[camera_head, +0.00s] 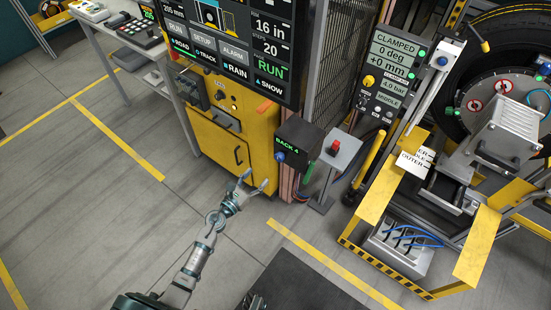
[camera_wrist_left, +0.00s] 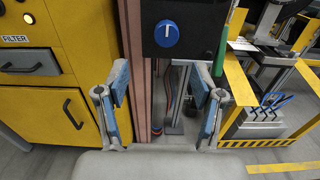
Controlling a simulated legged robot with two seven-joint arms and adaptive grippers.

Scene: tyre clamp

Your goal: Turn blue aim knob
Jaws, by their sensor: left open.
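The blue aim knob (camera_head: 281,156) is on the dark box (camera_head: 298,140) whose display reads "BACK 4". In the left wrist view the knob (camera_wrist_left: 166,33) is a round blue dial with a white pointer mark, near the top centre. My left gripper (camera_head: 255,182) is open and empty, below and left of the knob in the head view. In the left wrist view its two blue-padded fingers (camera_wrist_left: 162,88) are spread wide below the knob, touching nothing. My right gripper is not clearly visible.
A yellow cabinet (camera_head: 215,143) with handles stands left of the box. A post with a red button (camera_head: 335,146) stands to its right. Further right are a control panel (camera_head: 389,68) and a yellow-framed tyre machine (camera_head: 482,245). The floor in front is open.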

